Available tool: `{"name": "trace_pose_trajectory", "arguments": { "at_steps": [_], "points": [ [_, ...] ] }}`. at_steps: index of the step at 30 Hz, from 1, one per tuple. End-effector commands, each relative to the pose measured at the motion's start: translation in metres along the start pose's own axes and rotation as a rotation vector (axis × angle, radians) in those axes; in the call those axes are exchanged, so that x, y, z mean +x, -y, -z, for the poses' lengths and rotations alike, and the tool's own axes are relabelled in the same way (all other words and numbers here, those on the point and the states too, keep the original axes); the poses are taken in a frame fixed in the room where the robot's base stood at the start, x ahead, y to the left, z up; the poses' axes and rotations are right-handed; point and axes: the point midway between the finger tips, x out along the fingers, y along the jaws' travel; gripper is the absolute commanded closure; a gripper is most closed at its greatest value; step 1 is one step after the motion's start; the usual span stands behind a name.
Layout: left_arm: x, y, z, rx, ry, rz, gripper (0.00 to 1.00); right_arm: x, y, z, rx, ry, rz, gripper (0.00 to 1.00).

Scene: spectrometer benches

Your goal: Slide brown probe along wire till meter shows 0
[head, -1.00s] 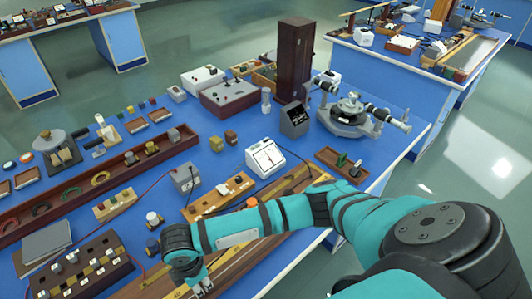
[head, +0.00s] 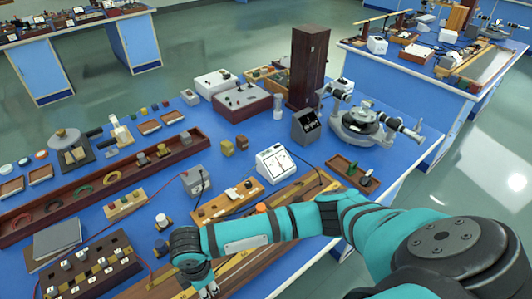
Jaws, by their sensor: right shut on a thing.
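The wire board (head: 262,255), a long wooden board with yellow scale strips, runs diagonally along the front of the blue bench. My right gripper (head: 209,291) is low over the board near the bottom edge of the head view. It is shut, but its fingertips are small and partly cut off. The brown probe cannot be made out, as the gripper and arm hide that spot. The meter (head: 272,165) is a white box with a sloped dial behind the board. Its needle seems near the middle, but it is too small to read exactly. My left gripper is out of view.
A plug board (head: 226,203) lies behind the wire board, and a grey box (head: 196,182) with a red lead stands to its left. A white-capped post (head: 162,222) stands close to my right wrist. A small wooden tray (head: 352,174) lies right of the meter.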

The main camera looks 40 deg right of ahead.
Motion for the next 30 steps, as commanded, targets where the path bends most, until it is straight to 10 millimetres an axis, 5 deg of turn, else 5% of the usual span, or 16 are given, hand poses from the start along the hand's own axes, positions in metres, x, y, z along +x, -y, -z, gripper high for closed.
{"name": "trace_pose_trajectory", "arguments": {
  "at_steps": [24, 25, 30],
  "points": [
    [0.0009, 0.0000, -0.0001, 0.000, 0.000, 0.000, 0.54, 0.0056, 0.0049, -0.0020, -0.001, 0.007, 0.013, 1.00],
    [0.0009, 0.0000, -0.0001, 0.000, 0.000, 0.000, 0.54, 0.0056, 0.0049, -0.0020, -0.001, 0.007, 0.013, 0.79],
    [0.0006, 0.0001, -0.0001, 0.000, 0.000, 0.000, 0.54, 0.0037, 0.0032, -0.0013, -0.001, 0.005, 0.008, 0.57]
  ]
}}
